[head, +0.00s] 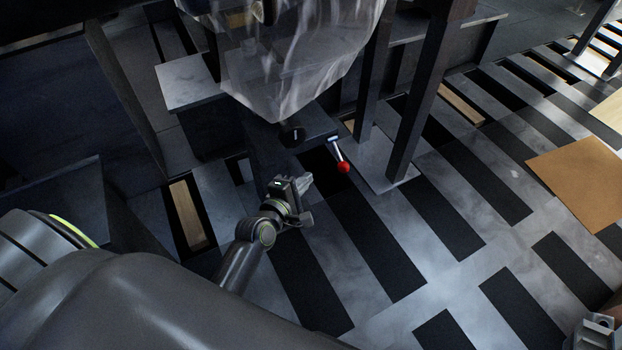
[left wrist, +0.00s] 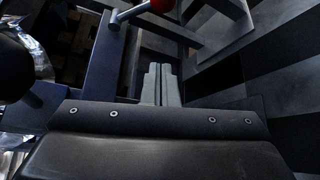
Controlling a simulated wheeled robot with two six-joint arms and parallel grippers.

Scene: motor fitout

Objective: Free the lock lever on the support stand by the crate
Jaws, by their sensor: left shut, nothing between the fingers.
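The lock lever (head: 337,151) is a short metallic rod ending in a red ball knob (head: 344,168). It sticks out and down from the dark support stand (head: 312,138), below a plastic-wrapped load. My left gripper (head: 306,182) is shut and empty, a little left of and below the knob, apart from it in the picture. In the left wrist view its closed fingers (left wrist: 160,82) point forward, with the lever rod (left wrist: 130,12) and red knob (left wrist: 162,5) at the top edge, beyond the fingertips. What seems to be my right gripper (head: 592,332) shows only partly at the lower right corner.
The wrapped load (head: 300,70) hangs over the stand. Dark upright posts (head: 418,95) stand just right of the lever. A pale block top (head: 188,80) lies left. A brown flat panel (head: 580,175) is far right. The striped floor between is open.

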